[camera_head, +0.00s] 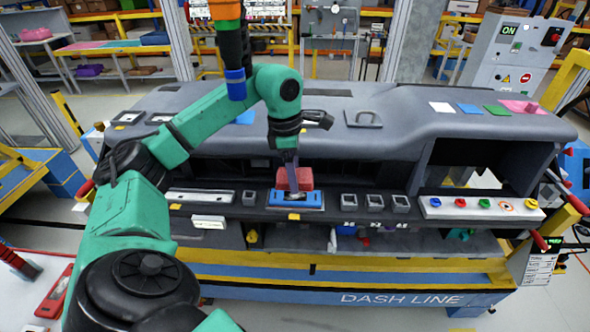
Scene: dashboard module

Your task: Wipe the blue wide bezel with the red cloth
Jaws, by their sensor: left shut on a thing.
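The blue wide bezel (309,203) lies on the dark front ledge of the dashboard module, near the middle. The red cloth (305,181) is folded or bunched into a small block just above and behind the bezel's centre. My left gripper (292,172) points down and is shut on the red cloth. The cloth appears to be at or very near the bezel's upper surface; I cannot tell whether they touch. The fingertips are partly hidden against the cloth. My right gripper is not in view.
Several small grey square frames (376,201) sit right of the bezel. A white button panel (480,208) stands farther right. A silver strip (200,197) lies to the left. The grey dashboard top (410,120) rises behind, with coloured squares at right.

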